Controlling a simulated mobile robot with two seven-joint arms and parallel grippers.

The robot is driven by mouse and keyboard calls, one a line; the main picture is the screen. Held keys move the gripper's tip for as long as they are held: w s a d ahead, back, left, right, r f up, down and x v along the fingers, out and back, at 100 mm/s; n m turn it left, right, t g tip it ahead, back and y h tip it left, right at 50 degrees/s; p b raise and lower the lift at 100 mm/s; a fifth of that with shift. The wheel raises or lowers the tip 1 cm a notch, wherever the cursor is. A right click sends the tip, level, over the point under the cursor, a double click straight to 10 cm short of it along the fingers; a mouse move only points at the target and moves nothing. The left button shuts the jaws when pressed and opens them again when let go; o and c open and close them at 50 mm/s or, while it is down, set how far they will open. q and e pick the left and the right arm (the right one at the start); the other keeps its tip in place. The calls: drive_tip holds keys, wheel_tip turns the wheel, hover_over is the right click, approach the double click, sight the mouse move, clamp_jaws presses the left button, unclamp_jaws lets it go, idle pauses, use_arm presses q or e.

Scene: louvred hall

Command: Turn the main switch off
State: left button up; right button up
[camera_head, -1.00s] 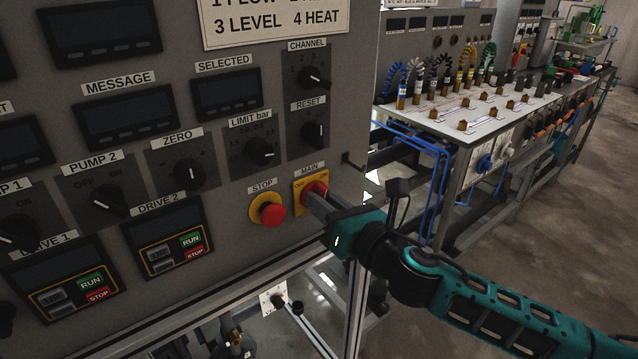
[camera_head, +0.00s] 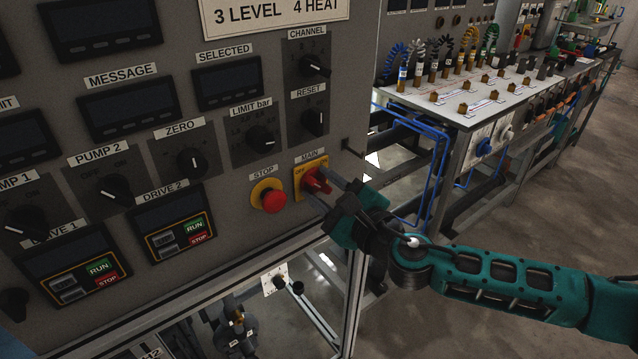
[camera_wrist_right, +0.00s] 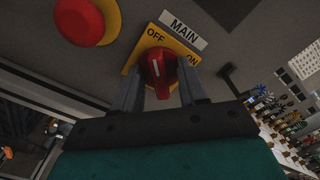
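The main switch (camera_head: 318,182) is a red rotary knob on a yellow plate, under a MAIN label at the panel's lower right. It also shows in the right wrist view (camera_wrist_right: 157,68), where its white mark points roughly towards the word OFF. My right gripper (camera_head: 315,184) is at the panel, one finger on each side of the knob. In the right wrist view the fingers (camera_wrist_right: 160,78) stand apart with the knob's grip between them, and narrow gaps seem to show. My left gripper is not in view.
A red STOP button (camera_head: 273,200) on a yellow base sits just left of the main switch. A small dark hook (camera_head: 352,147) sticks out at the panel's right edge. A bench (camera_head: 470,112) with cables and fittings stands to the right, with open floor beside it.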

drive_tip(key=shift+o, duration=0.6)
drive_tip(key=shift+s, duration=0.1)
drive_tip(key=shift+s+d, duration=0.25)
drive_tip(key=shift+d, duration=0.05)
drive_tip(key=v, duration=0.6)
drive_tip(key=shift+s, duration=0.1)
